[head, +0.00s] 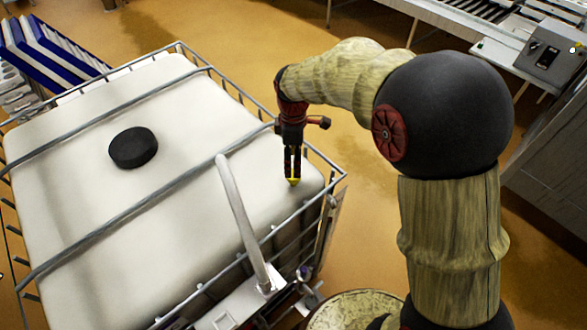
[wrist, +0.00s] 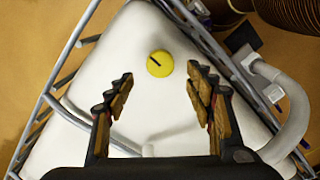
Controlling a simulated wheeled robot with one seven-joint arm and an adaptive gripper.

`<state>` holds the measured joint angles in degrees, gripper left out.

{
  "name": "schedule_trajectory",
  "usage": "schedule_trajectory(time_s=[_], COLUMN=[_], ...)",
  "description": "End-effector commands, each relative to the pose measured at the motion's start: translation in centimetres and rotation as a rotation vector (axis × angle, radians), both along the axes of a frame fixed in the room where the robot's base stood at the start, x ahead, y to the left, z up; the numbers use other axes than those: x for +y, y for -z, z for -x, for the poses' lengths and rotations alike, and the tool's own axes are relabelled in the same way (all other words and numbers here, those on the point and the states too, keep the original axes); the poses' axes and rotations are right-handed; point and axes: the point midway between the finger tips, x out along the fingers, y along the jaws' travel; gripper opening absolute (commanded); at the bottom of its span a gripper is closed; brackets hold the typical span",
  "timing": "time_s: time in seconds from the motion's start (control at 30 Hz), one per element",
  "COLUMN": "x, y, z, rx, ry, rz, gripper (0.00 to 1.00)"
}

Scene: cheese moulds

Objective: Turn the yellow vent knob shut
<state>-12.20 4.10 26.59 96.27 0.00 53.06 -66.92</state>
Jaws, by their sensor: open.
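The yellow vent knob (wrist: 160,64) is a small round disc with a dark slot line on its face. It sits on the white tank top (wrist: 165,110), near a corner. In the wrist view it lies beyond and between my open fingertips, with a slanting line. In the head view only a bit of the yellow knob (head: 293,182) shows at the tips of my gripper (head: 292,170). My gripper points down over it. In the wrist view my gripper (wrist: 158,88) has its two fingers apart with nothing between them. I cannot tell whether the fingertips touch the knob.
A metal cage (head: 310,160) runs round the tank, and a pale curved pipe (head: 240,215) rises close to my gripper's left. A black cap (head: 133,148) sits on the tank top. A grey control box (head: 551,55) stands at the upper right.

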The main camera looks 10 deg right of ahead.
Motion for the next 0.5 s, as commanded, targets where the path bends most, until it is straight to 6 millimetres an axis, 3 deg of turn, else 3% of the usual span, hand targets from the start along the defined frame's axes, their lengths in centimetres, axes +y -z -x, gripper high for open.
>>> schedule_trajectory(time_s=[0.2, 0.5], x=[0.0, 0.0], y=[3.5, 6.2], z=[0.2, 0.1], rx=[0.004, 0.001], ry=[0.002, 0.002], rz=[0.001, 0.000], gripper=[0.54, 0.54])
